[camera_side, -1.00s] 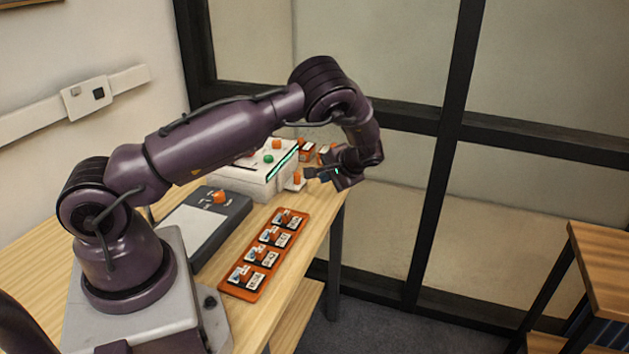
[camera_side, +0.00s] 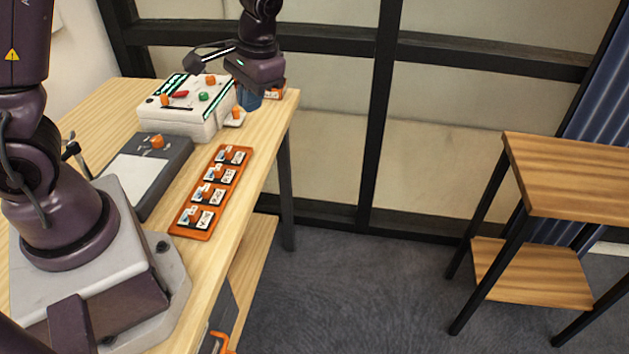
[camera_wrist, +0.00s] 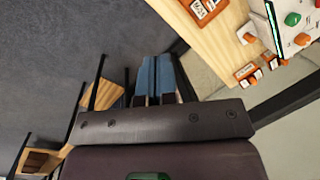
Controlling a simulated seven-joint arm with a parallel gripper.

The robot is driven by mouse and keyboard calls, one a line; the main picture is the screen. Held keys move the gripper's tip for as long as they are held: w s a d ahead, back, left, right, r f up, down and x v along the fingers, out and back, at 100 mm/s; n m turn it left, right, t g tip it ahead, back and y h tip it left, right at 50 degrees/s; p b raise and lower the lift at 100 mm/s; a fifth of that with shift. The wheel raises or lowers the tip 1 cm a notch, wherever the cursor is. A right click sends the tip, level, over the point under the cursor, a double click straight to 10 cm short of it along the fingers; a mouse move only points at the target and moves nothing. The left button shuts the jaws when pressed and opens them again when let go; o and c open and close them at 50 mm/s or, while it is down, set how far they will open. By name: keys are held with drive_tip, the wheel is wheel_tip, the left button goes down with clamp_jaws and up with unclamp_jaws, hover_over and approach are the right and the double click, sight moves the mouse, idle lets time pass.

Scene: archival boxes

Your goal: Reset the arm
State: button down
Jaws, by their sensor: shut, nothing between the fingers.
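My gripper (camera_side: 250,99) hangs at the far right end of the wooden table, beside the white box, with its fingers pointing down. In the wrist view its blue fingers (camera_wrist: 157,75) lie side by side, closed, with nothing between them. The white box (camera_side: 190,122) has a green button, orange knobs and a red lever on top. An orange tray (camera_side: 179,228) with several small black-and-white modules lies on the table nearer my base.
A dark grey device (camera_side: 178,160) with a pale panel and orange knob sits between my base and the white box. Small orange-labelled items (camera_side: 273,93) stand near my gripper. A wooden shelf (camera_side: 560,165) stands apart at right, with open floor between.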

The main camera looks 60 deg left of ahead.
drive_tip(key=s+d+r+m+t+h, duration=0.2)
drive_tip(key=s+d+r+t, duration=0.5)
drive_tip(key=s+r, duration=0.5)
wheel_tip(320, 180, up, 2)
drive_tip(key=shift+s+d+r, duration=0.2)
drive_tip(key=shift+s+d, duration=0.2)
drive_tip(key=shift+d, duration=0.3)
